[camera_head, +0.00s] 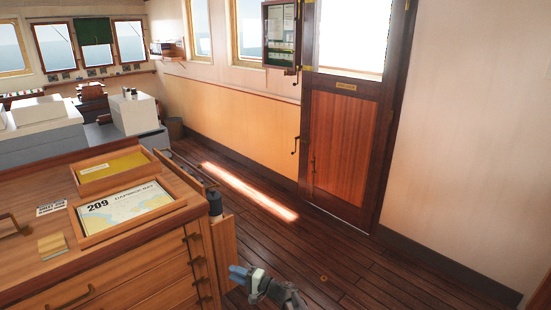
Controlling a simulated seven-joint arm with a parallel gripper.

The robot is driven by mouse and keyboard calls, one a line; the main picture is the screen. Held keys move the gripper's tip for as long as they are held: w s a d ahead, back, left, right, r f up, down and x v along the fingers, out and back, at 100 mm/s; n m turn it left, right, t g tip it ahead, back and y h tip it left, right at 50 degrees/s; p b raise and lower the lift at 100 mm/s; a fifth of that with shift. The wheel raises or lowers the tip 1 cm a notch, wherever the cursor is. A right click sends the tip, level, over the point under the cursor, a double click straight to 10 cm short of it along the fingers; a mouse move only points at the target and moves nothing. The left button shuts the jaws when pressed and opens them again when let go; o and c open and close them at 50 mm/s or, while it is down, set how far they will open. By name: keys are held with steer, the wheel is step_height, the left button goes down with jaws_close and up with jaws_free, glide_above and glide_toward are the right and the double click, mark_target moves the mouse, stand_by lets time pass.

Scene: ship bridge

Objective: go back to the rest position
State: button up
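My gripper (240,275) shows at the bottom middle of the head view, low over the dark plank floor and right of the wooden chart cabinet (120,272). It is small and seen from the side, so I cannot tell whether its fingers are apart or hold anything. It appears apart from the cabinet in the picture.
On the cabinet top are a chart tray marked 209 (127,207), a smaller tray (112,168), a label card (51,207) and a tan block (52,244). A wooden door (344,142) stands at right. The floor (300,240) between is clear.

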steer(key=s+d+f+n+g+h, duration=0.2)
steer(key=s+d+f+g+h, duration=0.25)
steer(key=s+f, duration=0.4)
steer(key=s+d+f+n+g+h, duration=0.3)
steer(key=s+d+f+g+h, duration=0.15)
steer(key=s+f, duration=0.4)
steer(key=s+d+f+g+h, duration=0.1)
steer(key=s+d+f+h, duration=0.1)
steer(key=s+d, duration=0.6)
steer(key=s+d+f+g+h, duration=0.2)
steer(key=s+d, duration=0.6)
steer(key=s, duration=0.5)
steer(key=s+d+f+g+h, duration=0.1)
steer(key=s+d+f+h, duration=0.2)
steer(key=s+d+f, duration=0.3)
steer(key=s+d, duration=0.2)
steer(key=s, duration=0.3)
steer(key=shift+s+d+g+h, duration=0.15)
steer(key=shift+d+g+h, duration=0.15)
steer(key=shift+d+h, duration=0.1)
steer(key=shift+f, duration=0.1)
